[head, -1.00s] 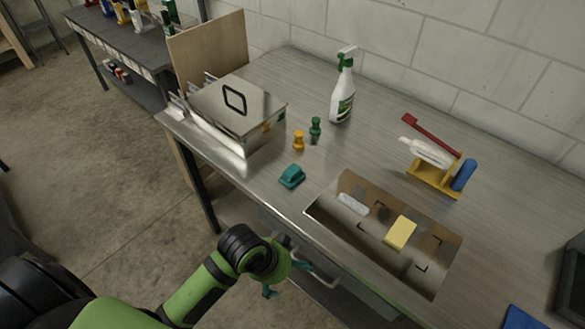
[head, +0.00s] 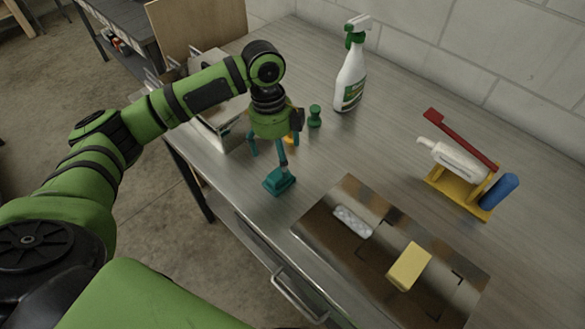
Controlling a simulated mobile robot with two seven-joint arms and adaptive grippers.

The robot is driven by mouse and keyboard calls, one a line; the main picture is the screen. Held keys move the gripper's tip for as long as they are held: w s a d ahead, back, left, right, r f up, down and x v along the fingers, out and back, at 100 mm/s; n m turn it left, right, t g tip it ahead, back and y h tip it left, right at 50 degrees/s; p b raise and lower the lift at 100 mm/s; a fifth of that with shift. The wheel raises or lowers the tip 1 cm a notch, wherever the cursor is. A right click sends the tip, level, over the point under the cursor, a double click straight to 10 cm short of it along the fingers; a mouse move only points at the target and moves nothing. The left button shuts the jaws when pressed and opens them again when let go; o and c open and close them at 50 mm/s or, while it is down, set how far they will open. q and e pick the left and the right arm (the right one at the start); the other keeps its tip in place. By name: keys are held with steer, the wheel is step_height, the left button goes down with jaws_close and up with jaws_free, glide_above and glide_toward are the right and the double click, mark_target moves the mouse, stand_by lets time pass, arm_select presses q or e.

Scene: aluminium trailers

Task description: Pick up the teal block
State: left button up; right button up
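My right gripper is not in view.
A steel box (head: 222,130) stands left, partly hidden by my arm. Green (head: 315,116) and orange pegs stand behind the gripper.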

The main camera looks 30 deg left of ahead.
mark_target(278, 173)
arm_select(q)
steer(key=shift+s+f, duration=0.1)
steer(key=shift+f, duration=0.05)
steer(key=shift+s+f+p, duration=0.1)
steer(key=shift+s+p, duration=0.3)
steer(key=shift+s, duration=0.1)
steer(key=f+p, duration=0.1)
steer(key=s+f, duration=0.1)
steer(key=shift+d+f+p, duration=0.2)
steer(key=shift+f+p, duration=0.15)
steer(key=shift+p, duration=0.05)
steer(key=f, duration=0.2)
steer(key=shift+w+d+f, duration=0.1)
steer(key=shift+w+f, duration=0.15)
steer(key=shift+f, duration=0.25)
steer(key=c, duration=1.4)
steer(key=shift+c, duration=0.2)
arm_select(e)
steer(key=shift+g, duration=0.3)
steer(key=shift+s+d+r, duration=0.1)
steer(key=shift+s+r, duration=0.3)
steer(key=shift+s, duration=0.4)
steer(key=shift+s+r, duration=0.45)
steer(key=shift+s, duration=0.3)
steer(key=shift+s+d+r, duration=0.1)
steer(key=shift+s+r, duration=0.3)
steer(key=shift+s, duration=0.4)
